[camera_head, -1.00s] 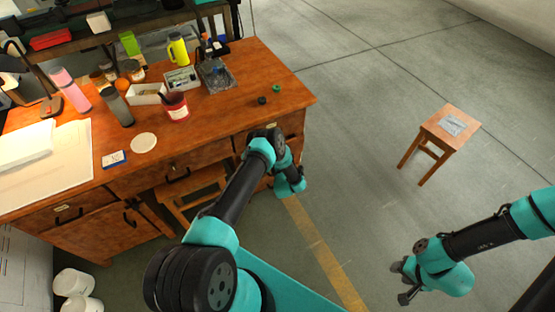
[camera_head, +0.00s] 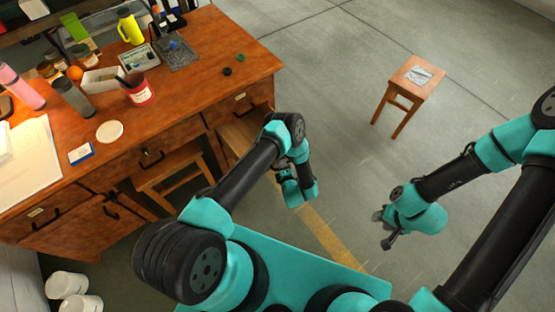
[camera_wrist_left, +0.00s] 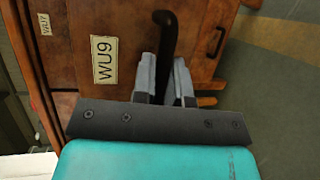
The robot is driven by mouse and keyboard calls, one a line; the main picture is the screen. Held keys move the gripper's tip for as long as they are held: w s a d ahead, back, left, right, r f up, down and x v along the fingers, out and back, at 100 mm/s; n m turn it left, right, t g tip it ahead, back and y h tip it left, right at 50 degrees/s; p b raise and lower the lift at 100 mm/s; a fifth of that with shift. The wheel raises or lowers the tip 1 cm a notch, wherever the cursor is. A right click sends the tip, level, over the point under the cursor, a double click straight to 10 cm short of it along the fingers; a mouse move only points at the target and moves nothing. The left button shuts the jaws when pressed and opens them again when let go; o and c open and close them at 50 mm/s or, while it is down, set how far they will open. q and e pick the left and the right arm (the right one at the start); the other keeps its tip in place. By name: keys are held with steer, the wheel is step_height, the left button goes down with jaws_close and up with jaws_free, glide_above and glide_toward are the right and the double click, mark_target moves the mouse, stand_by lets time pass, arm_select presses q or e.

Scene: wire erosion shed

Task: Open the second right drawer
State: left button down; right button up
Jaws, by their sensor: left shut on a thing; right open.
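The second right drawer (camera_head: 238,134) of the wooden desk is below the top right drawer (camera_head: 238,103). It stands pulled out, with its light wooden inside partly showing behind my left arm. In the left wrist view, its front (camera_wrist_left: 125,25) carries a "WU9" label (camera_wrist_left: 104,60) and a dark bar handle (camera_wrist_left: 167,33). My left gripper (camera_wrist_left: 165,78) is shut on that handle. In the head view my left gripper (camera_head: 283,174) is mostly hidden by its own wrist. My right gripper (camera_head: 381,229) is open and empty above the floor, away from the desk.
The desk top (camera_head: 190,100) holds bottles, jars, a red pot (camera_head: 137,90) and trays. A wooden stool (camera_head: 412,82) stands on the floor at the right. A wooden seat (camera_head: 170,175) is under the desk's middle. White buckets (camera_head: 66,285) stand at lower left.

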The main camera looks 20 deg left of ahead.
arm_select(q)
steer(key=shift+d, duration=0.1)
steer(key=c, duration=1.2)
jaws_free()
steer(key=shift+o, duration=0.2)
steer(key=shift+s, duration=0.1)
steer(key=v, duration=1.7)
steer(key=shift+d+r, duration=0.1)
steer(key=shift+d, duration=0.05)
